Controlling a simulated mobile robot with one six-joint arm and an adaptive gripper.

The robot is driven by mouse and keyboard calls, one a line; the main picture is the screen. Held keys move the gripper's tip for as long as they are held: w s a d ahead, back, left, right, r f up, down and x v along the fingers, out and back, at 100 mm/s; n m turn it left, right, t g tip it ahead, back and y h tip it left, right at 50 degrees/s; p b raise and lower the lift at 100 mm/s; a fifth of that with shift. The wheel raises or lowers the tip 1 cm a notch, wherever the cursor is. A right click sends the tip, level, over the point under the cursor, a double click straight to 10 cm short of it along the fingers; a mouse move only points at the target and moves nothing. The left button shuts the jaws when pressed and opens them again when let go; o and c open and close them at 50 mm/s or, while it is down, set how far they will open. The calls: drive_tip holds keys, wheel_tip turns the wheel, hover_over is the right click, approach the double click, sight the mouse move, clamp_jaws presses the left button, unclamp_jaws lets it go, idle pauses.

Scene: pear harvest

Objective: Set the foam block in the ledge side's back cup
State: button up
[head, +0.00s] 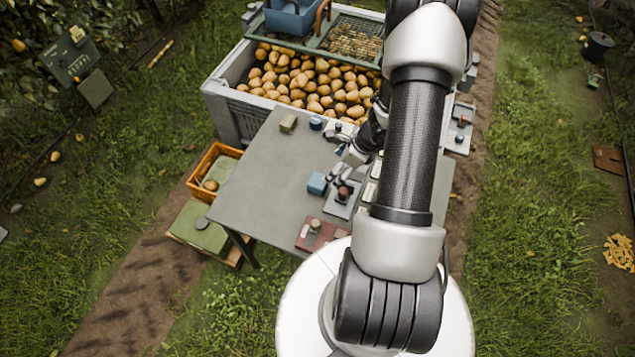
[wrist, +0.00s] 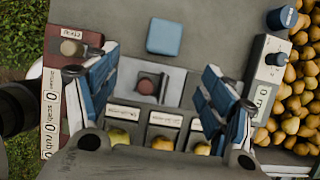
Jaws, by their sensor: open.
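A square blue block (head: 317,183), which may be the foam block, lies on the grey table; it also shows in the wrist view (wrist: 164,37). My gripper (wrist: 154,82) is open and empty above the table, its blue-padded fingers spread on either side of a grey plate (wrist: 128,72) with a dark red knob (wrist: 146,88). The blue block lies beyond that plate, apart from the fingers. A row of labelled compartments (wrist: 160,120) holding yellow-green fruit lies below the plate in the wrist view. I cannot tell which cup is the ledge side's back cup.
A red board with a pale knob (wrist: 70,47) lies left, a grey box with a round knob (wrist: 272,62) right. A blue cylinder (head: 315,123) and an olive block (head: 288,122) stand towards the pear bin (head: 228,118). The table's left part (head: 255,185) is clear.

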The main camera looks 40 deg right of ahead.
sight(319, 180)
drive_tip(key=b+x, duration=0.3)
drive_tip(key=x, duration=0.7)
drive_tip(key=shift+w+f, duration=0.1)
drive_tip(key=shift+f, duration=0.05)
drive_tip(key=shift+w+b+x, duration=0.15)
drive_tip(key=shift+b+x, duration=0.2)
drive_tip(key=shift+x, duration=1.05)
drive_tip(key=shift+w+b+x, duration=0.2)
drive_tip(key=shift+b+x, duration=0.15)
drive_tip(key=shift+x, duration=1.1)
drive_tip(key=shift+c, duration=0.2)
drive_tip(key=c, duration=1.1)
drive_tip(key=shift+r, duration=0.3)
